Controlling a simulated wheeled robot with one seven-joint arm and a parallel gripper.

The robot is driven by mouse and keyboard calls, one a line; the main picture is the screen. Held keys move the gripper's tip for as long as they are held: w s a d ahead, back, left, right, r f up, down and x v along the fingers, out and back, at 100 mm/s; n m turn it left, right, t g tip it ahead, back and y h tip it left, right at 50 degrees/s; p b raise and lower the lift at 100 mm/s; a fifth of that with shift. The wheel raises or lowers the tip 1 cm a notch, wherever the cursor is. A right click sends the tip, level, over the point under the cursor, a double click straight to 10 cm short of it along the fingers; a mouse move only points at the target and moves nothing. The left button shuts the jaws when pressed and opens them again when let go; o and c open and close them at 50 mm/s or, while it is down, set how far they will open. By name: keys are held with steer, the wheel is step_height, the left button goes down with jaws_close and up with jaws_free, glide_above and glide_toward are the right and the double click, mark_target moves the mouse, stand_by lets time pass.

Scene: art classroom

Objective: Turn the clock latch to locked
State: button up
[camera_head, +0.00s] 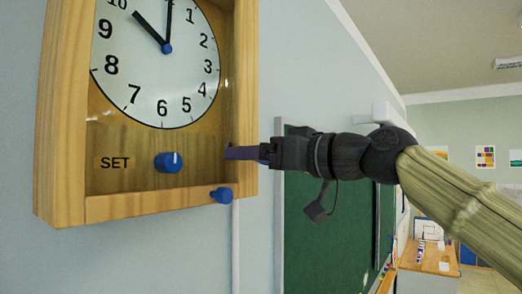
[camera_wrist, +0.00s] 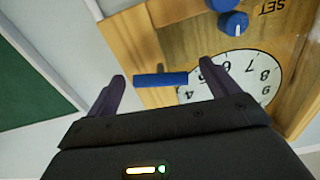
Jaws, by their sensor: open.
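The clock (camera_head: 73,190) has a wooden case and a white dial, and fills the left of the head view. In the wrist view the clock (camera_wrist: 146,40) appears turned over. A blue bar, seemingly the latch (camera_wrist: 160,80), crosses the edge of its wooden frame. My gripper (camera_wrist: 163,72) is open, with one dark finger on each side of the bar; I cannot tell if either touches it. In the head view my gripper (camera_head: 230,153) reaches in from the right to the clock's right frame, and its fingers mostly hide the latch.
A blue SET knob (camera_head: 168,162) with a white mark is on the clock's lower panel. A second blue knob (camera_head: 221,195) projects from the lower right frame. A green chalkboard (camera_head: 318,235) hangs behind my arm. A desk (camera_head: 430,258) stands far right.

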steer(key=shift+c, duration=0.2)
steer(key=c, duration=0.9)
steer(key=shift+m+b, duration=0.3)
steer(key=shift+b, duration=0.1)
steer(key=shift+m+b, duration=2.95)
steer(key=shift+m, duration=4.25)
steer(key=o, duration=0.9)
